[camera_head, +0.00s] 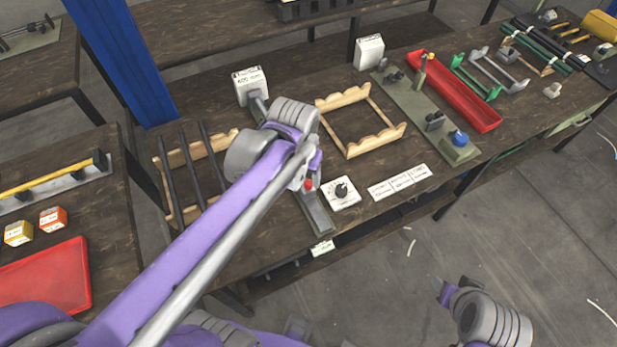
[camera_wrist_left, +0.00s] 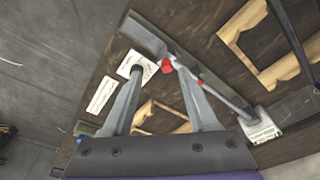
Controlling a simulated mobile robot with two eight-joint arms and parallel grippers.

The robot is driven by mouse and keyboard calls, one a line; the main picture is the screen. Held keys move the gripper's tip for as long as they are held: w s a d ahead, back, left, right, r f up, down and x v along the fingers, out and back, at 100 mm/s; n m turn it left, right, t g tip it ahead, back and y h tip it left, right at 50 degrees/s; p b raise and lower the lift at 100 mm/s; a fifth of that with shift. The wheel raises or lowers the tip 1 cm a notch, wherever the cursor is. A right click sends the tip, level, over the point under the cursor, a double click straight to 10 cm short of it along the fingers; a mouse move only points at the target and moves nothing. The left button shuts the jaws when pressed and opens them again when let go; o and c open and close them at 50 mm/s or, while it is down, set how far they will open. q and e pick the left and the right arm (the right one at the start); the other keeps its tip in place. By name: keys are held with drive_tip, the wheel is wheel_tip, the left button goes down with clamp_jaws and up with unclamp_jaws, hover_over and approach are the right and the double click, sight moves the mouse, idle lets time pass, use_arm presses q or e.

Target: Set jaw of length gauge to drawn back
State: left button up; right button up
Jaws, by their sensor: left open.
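The likely length gauge is a narrow grey rail fixture (camera_head: 317,213) with a red knob (camera_head: 309,185), below my left gripper. It also shows in the left wrist view (camera_wrist_left: 215,80), running from a block at its near end to a box with a label at its far end. My left gripper (camera_wrist_left: 158,68) is open. The red knob (camera_wrist_left: 166,66) appears close to its right finger, which hides part of it; I cannot tell whether they touch. The jaw's position along the rail is not clear. Part of my right gripper (camera_head: 441,287) shows at the lower right, over the floor.
A dial plate (camera_head: 342,193) and a label strip (camera_head: 398,182) lie right of the fixture. Wooden frames (camera_head: 350,149) stand on both sides. A green plate (camera_head: 408,105) with a blue knob (camera_head: 459,138) and a red tray (camera_head: 465,105) lie farther right.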

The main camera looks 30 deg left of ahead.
use_arm(q)
drive_tip(key=g, duration=0.2)
approach(308, 182)
wheel_tip(308, 182, down, 9)
drive_tip(key=shift+s, duration=0.1)
idle(0.3)
clamp_jaws()
idle(1.4)
